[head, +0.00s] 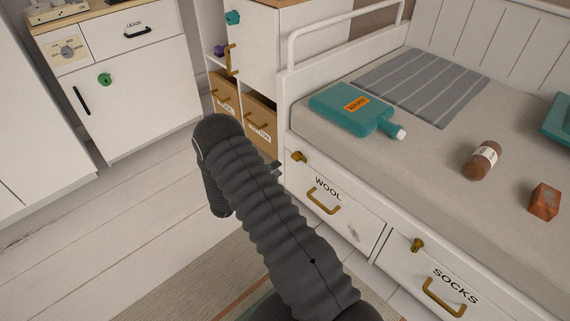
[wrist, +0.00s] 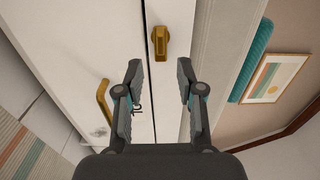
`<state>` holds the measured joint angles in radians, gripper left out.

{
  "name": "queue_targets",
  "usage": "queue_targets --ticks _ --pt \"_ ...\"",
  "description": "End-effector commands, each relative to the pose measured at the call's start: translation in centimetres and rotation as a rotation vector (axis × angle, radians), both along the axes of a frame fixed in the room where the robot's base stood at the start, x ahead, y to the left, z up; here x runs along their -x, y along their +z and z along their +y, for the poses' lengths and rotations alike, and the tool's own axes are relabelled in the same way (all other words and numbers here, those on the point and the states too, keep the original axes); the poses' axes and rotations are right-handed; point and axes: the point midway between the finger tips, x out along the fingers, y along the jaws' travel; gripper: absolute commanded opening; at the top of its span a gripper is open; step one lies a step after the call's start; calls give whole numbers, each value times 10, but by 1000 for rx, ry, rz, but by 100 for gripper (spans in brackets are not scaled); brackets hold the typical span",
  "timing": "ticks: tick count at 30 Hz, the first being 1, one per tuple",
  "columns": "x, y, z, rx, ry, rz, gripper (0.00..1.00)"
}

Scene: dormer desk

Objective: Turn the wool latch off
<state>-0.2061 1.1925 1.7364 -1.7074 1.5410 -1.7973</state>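The wool latch (head: 298,156) is a small brass knob at the upper left of the white drawer labelled WOOL (head: 352,222). In the wrist view the latch (wrist: 159,43) lies just past my fingertips, lined up with the gap between them. My gripper (wrist: 158,68) is open and empty, with one finger on either side of that line, and I see no contact. In the head view my arm hides most of the gripper; only a dark fingertip shows beside the latch. The WOOL drawer looks shut.
The brass drawer handle (head: 323,201) sits below the latch and shows left of my fingers in the wrist view (wrist: 104,100). A second latch (head: 417,245) is on the SOCKS drawer. A teal bottle (head: 350,108) lies on the bed above. Open floor (head: 140,215) lies left.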

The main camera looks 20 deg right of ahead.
Motion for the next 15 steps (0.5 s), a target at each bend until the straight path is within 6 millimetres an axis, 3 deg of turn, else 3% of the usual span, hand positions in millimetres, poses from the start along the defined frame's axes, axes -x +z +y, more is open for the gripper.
queue_targets --ticks 6,15 --pt "9 0 28 1 2 0 38" --pt "12 0 35 0 0 0 38"
